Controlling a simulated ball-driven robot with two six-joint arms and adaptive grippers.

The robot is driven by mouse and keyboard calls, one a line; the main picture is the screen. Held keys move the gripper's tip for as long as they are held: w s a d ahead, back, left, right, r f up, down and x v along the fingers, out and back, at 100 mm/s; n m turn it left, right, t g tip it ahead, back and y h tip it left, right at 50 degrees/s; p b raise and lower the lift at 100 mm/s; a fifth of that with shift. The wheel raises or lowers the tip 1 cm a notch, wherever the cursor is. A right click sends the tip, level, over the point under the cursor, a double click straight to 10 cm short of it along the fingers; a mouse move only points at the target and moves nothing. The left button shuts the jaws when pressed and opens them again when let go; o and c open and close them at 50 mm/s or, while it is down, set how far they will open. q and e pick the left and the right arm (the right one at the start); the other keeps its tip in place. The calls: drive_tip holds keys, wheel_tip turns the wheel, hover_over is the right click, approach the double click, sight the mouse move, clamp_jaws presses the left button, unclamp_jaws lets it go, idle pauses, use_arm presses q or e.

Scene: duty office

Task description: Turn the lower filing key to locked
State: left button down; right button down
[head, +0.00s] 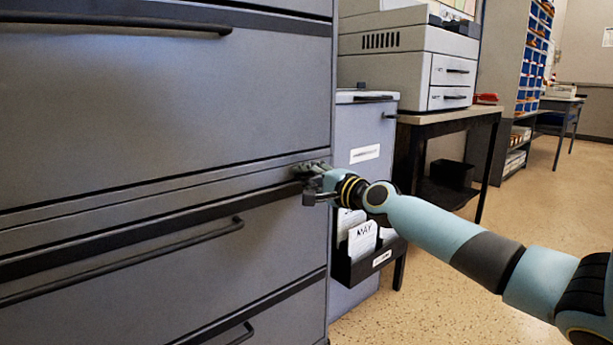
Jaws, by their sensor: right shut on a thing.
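A large grey filing cabinet (160,110) with wide drawers and dark bar handles fills the left of the head view. My right gripper (306,183) is at the right edge of its front, at the band between two drawers. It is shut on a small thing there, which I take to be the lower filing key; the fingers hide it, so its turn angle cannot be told. My left gripper is not in view.
A smaller grey cabinet (366,128) with a holder of cards (362,240) marked MAY stands just right of the gripper. A printer (408,60) sits on a dark-legged table (450,115) behind. The speckled floor (540,200) at the right is open.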

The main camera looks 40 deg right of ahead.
drive_tip(key=c, duration=1.4)
unclamp_jaws()
drive_tip(key=shift+d+f, duration=0.1)
